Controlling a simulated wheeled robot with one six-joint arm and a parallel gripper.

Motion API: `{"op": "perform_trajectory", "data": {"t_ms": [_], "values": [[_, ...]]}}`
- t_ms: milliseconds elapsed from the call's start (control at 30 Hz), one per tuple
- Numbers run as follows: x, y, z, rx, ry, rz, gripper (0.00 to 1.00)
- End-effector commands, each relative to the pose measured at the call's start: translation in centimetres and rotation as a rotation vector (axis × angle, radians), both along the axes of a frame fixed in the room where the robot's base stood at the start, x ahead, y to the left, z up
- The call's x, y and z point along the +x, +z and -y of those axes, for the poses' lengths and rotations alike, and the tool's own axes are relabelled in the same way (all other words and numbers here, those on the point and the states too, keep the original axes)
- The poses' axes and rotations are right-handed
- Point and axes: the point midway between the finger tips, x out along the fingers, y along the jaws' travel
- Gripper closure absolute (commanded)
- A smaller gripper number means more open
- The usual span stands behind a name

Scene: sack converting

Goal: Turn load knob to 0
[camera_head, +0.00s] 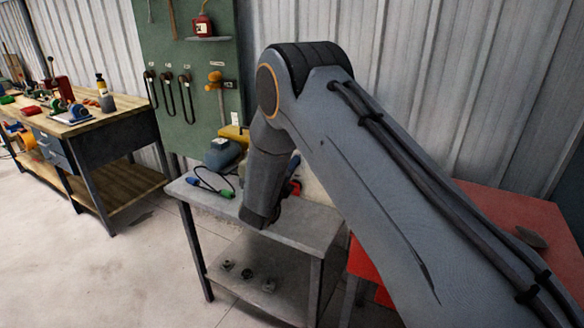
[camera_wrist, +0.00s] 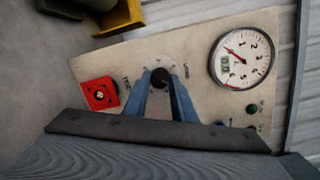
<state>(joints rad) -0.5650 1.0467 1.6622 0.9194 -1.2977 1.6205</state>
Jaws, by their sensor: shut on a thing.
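The load knob (camera_wrist: 160,75) is a small dark round knob on a pale beige panel (camera_wrist: 190,45) in the wrist view. The blue fingers of my gripper (camera_wrist: 161,82) are closed around it, one on each side, and hide part of it. The mark on the knob cannot be read. A round white gauge (camera_wrist: 243,58) with a red needle and a small green display sits to the right on the panel. In the head view my arm hides the gripper, the knob and most of the panel.
A green button (camera_wrist: 252,109) is below the gauge. A yellow bin (camera_wrist: 120,17) is beside the panel. The grey table (camera_head: 300,222) holds cables; a red surface (camera_head: 490,205) stands right.

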Motion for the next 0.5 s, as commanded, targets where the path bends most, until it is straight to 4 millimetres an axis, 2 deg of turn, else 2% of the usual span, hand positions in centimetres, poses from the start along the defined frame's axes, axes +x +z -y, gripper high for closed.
{"op": "perform_trajectory", "data": {"t_ms": [267, 500], "values": [[0.0, -0.03, -0.03, -0.066, 0.0, -0.032, 0.98], [0.0, 0.02, -0.06, -0.225, 0.002, -0.106, 0.98]]}}
